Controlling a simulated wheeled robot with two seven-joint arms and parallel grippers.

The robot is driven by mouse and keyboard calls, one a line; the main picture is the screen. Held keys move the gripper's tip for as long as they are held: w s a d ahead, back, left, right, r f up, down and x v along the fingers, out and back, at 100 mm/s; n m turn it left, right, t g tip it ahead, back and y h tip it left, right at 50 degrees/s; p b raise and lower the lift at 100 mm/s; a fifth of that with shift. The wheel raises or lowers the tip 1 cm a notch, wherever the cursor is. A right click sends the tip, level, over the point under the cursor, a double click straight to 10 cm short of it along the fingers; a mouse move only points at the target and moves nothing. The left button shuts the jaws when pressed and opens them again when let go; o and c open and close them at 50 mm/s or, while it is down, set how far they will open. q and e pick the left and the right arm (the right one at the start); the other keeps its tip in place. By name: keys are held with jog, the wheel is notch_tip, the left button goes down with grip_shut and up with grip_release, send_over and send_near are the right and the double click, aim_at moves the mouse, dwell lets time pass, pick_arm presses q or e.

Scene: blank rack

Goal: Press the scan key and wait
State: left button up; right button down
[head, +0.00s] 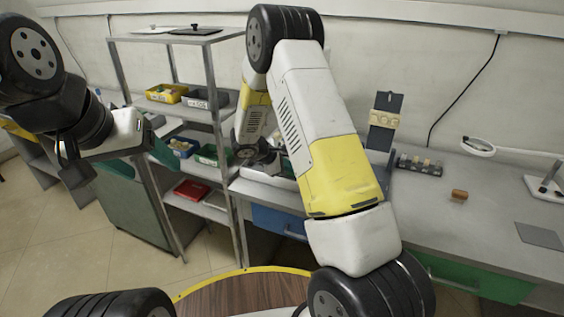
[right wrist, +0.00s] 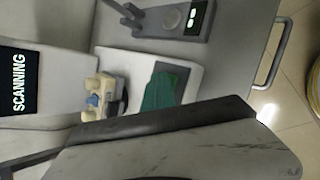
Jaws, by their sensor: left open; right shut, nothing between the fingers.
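In the right wrist view a dark screen (right wrist: 18,82) on a pale housing reads SCANNING. Next to it a white device plate (right wrist: 187,72) carries a green piece (right wrist: 163,88), partly hidden by my gripper. A cream lobed part with a blue centre (right wrist: 94,101) sits by the plate; I cannot tell whether it is the scan key. My right gripper (right wrist: 165,125) is shut and empty, large across the bottom of that view. In the head view my right gripper (head: 262,158) is low over the bench's left end. My left gripper (head: 72,165) is open and empty at the left.
A metal rack (head: 216,100) left of the bench holds a yellow bin (head: 166,93), other small bins and a red tray (head: 193,190). On the bench (head: 475,215) are a brown block (head: 459,195), a magnifier (head: 478,145) and a dark plate (head: 540,236). The bench's front right is mostly clear.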

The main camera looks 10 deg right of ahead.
aim_at(289, 174)
jog(key=shift+r, duration=0.9)
jog(key=shift+r, duration=2.45)
